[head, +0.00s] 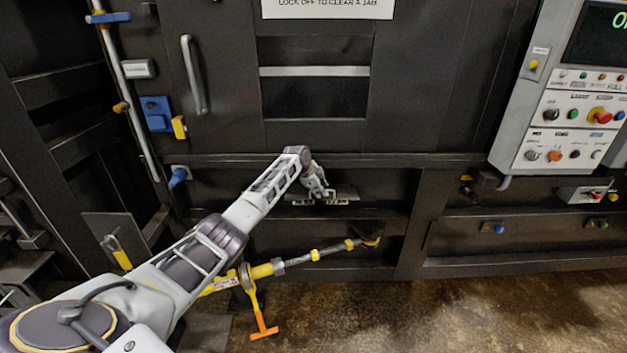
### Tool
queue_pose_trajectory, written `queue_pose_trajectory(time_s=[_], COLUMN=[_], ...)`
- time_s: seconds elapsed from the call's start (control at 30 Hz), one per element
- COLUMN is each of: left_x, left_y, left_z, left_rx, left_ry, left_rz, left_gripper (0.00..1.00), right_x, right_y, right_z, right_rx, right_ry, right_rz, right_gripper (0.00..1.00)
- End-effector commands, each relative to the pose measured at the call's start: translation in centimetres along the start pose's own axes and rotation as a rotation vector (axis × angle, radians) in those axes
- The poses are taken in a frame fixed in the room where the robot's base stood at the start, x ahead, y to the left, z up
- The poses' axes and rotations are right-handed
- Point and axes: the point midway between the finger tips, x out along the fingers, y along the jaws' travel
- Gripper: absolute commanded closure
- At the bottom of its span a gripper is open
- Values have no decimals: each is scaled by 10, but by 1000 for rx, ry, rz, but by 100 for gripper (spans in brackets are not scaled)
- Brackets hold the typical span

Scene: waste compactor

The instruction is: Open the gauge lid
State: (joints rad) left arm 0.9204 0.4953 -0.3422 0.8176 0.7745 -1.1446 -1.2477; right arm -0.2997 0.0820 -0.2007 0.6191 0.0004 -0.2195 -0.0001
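My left gripper (320,187) is small in the head view, at the end of my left arm, low on the front of the dark compactor. It is at a small dark flap-like part (345,194) with a pale strip along its lower edge, which looks like the gauge lid. The gripper and wrist cover part of it. I cannot tell whether the fingers touch it, or whether they are open or shut. No gauge face shows clearly. My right gripper is out of view.
A yellow bar with an orange T-handle (264,331) and a dark end (369,233) lies below my forearm. A grey control panel (560,110) stands at the right. A vertical door handle (194,75) is at upper left. Brown floor (480,315) is clear at lower right.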

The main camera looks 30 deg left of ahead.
Motion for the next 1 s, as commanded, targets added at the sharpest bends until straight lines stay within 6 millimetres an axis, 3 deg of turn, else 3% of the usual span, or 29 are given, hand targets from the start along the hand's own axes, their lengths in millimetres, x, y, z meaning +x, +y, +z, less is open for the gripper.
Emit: queue_pose_trajectory(time_s=[0.47,1.0], left_x=[-29,-81], left_y=[0,-1], left_z=[1,0], left_rx=[1,1], left_ry=[-2,0], left_rz=[-1,-1], left_gripper=[70,70], right_x=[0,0], right_y=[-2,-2], right_z=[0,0], right_rx=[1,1], right_ry=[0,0], right_rz=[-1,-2], right_gripper=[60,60])
